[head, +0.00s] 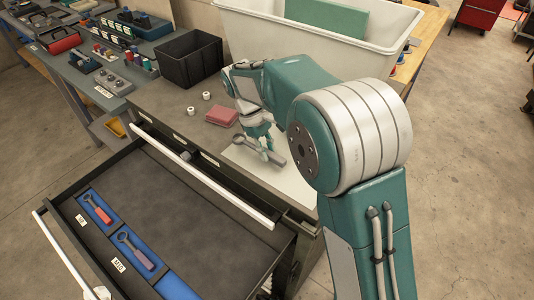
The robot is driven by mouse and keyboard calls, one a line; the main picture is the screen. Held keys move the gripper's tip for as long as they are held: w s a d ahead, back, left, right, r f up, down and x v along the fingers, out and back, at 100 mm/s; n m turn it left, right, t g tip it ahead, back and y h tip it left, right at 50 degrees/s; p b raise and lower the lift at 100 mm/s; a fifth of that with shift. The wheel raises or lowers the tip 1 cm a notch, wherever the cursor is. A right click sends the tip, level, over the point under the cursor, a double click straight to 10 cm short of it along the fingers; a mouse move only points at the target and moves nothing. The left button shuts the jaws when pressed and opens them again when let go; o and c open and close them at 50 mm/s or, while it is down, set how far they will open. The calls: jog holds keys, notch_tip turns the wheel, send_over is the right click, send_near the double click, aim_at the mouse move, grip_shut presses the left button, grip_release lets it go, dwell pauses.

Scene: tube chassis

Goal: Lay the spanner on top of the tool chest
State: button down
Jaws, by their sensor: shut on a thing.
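The spanner (272,156) has a grey handle and a dark ring end at its left. It is at a light mat (297,187) on top of the tool chest (180,112). My gripper (266,152) is shut on the spanner near its middle, fingers pointing down. I cannot tell whether the spanner touches the mat or hangs just above it. The top drawer (167,230) of the chest is pulled out and holds a red-handled spanner (97,208) and a grey-handled spanner (136,250) in blue compartments. A third blue compartment (176,287) at the front looks empty.
A red block (222,116), two small white cylinders (199,103) and a black bin (190,60) stand on the chest top. A large white tub (262,45) with a green panel is behind my arm. A bench (62,62) with tools stands at the left.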

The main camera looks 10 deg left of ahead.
aim_at(252, 145)
jog(key=shift+a+f, duration=0.15)
jog(key=shift+f, duration=0.55)
jog(key=shift+a+f, duration=0.15)
jog(key=shift+a, duration=0.1)
jog(key=c, duration=0.5)
grip_release()
jog(key=shift+d, duration=0.15)
jog(key=shift+c, duration=0.2)
jog(key=shift+d, duration=0.15)
jog(key=shift+a+r, duration=0.2)
jog(key=shift+r, duration=0.1)
jog(key=v, duration=1.1)
jog(key=shift+r, duration=0.25)
